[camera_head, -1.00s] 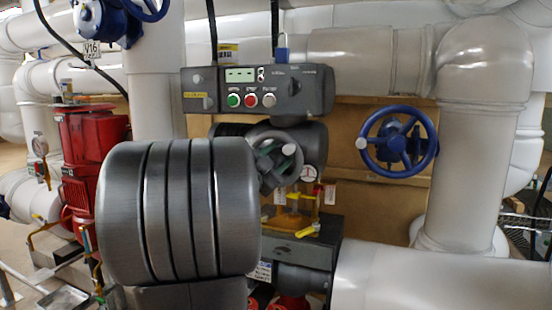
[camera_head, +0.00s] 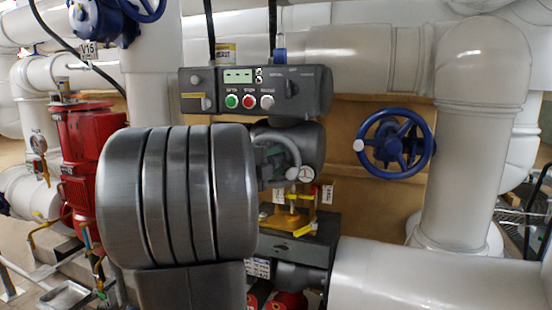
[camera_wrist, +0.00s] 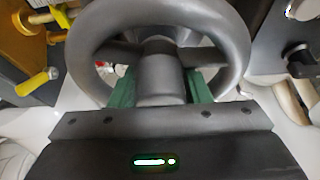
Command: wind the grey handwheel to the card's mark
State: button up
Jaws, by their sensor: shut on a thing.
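The grey handwheel (camera_head: 278,160) is on the grey actuator in the middle of the head view, partly hidden behind my arm. A pale knob (camera_head: 292,173) sits at its lower right rim. In the wrist view the handwheel's rim (camera_wrist: 93,35) arches over the top and its hub fills the middle. My gripper (camera_wrist: 160,90) has its green fingers on both sides of the hub, shut on the handwheel. White cards (camera_head: 279,196) hang below the actuator; their marks are too small to read.
A control box (camera_head: 255,92) with green, red and grey buttons stands above the wheel. A blue handwheel (camera_head: 393,144) is to the right, a red motor (camera_head: 85,150) to the left. A yellow-handled valve (camera_head: 300,226) and thick white pipes (camera_head: 440,270) crowd below and right.

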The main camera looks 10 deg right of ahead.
jog(key=shift+f+m+y, duration=0.15)
jog(key=shift+m+y, duration=0.15)
jog(key=shift+m, duration=0.3)
jog(key=o, duration=1.3)
jog(key=shift+c, duration=0.2)
jog(key=b+v, duration=0.2)
jog(key=v, duration=1.1)
jog(key=shift+s+a, duration=0.2)
jog(key=shift+a, duration=0.2)
jog(key=p+x, duration=0.2)
jog(key=x, duration=1.2)
jog(key=shift+s, duration=0.1)
